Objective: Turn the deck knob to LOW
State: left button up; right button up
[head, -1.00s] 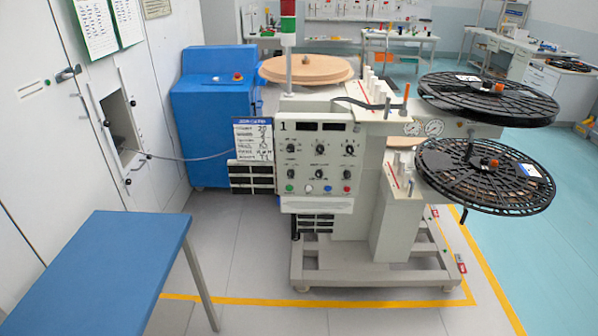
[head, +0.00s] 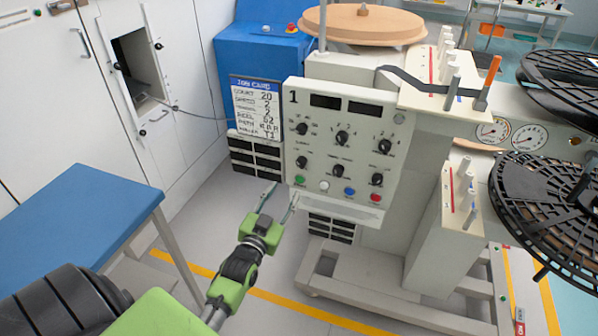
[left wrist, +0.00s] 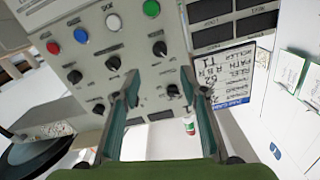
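The control panel (head: 320,215) of the rewind machine carries two rows of black knobs, three to a row. The upper row has a left knob (head: 302,129), a middle knob (head: 342,137) and a right knob (head: 386,145). The lower row has a left knob (head: 301,161), a middle knob (head: 338,170) and a right knob (head: 377,179). The labels are too small to tell which is the deck knob. My left gripper (head: 279,198) is open and empty, just below the panel's lower left. In the left wrist view, the panel appears upside down beyond its spread fingers (left wrist: 165,95). My right gripper is not in view.
Green (head: 299,180), white (head: 324,186), blue (head: 349,191) and red (head: 375,197) buttons line the panel's bottom. A job card (head: 256,106) hangs to its left. A blue table (head: 80,215) stands at left. Black reels (head: 545,205) stick out at right.

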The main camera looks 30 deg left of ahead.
pick_arm(q)
send_near(300, 166)
jog(key=w, duration=0.1)
jog(key=x, duration=0.7)
jog(key=shift+w+a, duration=0.1)
jog(key=shift+a, duration=0.15)
jog(key=shift+w+a, duration=0.1)
jog(key=shift+w, duration=0.3)
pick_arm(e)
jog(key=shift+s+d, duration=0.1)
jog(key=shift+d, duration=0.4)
pick_arm(q)
jog(key=c, duration=1.1)
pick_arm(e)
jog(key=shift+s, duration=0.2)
